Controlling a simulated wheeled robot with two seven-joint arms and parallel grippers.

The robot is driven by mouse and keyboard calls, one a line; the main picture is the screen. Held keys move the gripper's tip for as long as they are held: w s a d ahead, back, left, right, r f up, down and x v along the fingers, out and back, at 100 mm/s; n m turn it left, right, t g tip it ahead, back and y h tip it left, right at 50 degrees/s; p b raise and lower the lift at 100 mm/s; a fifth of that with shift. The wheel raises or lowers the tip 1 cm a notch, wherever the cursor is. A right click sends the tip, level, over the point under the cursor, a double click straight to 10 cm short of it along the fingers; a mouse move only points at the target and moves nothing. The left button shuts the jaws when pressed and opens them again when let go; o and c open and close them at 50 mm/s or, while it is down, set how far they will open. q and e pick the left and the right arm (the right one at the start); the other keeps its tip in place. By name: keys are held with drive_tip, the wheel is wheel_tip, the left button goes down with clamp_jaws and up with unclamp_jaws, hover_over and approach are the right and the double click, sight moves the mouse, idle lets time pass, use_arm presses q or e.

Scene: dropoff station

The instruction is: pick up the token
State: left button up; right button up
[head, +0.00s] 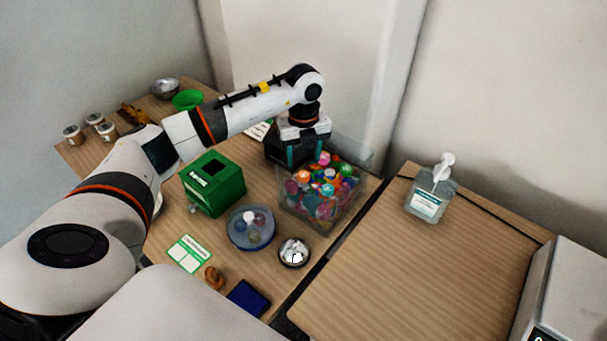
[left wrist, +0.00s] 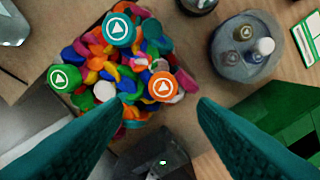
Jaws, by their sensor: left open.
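Several round tokens with white triangle marks lie on a heap of small coloured pieces in a clear bin (head: 350,212). The left wrist view shows a teal token (left wrist: 118,29), a green token (left wrist: 64,78) and an orange token (left wrist: 163,87). I cannot tell which one the task means. My left gripper (head: 303,155) is above the back left of the bin, its teal fingers pointing down. In the left wrist view its fingers (left wrist: 158,102) are wide apart with nothing held between them. The orange token appears between the fingertips. My right gripper is not in view.
Beside the bin stand a green box (head: 215,183), a round blue tray (head: 236,238) and a small dark bowl (head: 282,259) of white pieces. A pump bottle (head: 427,203) stands on the right table (head: 400,270), whose middle is clear. A dark object (left wrist: 155,150) sits below the bin in the wrist view.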

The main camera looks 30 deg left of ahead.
sight(303, 173)
use_arm(q)
drive_tip(key=f, duration=0.1)
drive_tip(key=f+p, duration=0.1)
drive_tip(key=f, duration=0.1)
drive_tip(key=shift+s+d+f, duration=0.1)
drive_tip(key=shift+s+f, duration=0.2)
drive_tip(key=shift+s, duration=0.05)
drive_tip(key=shift+w+f, duration=0.1)
drive_tip(key=shift+f, duration=0.45)
drive_tip(key=c, duration=1)
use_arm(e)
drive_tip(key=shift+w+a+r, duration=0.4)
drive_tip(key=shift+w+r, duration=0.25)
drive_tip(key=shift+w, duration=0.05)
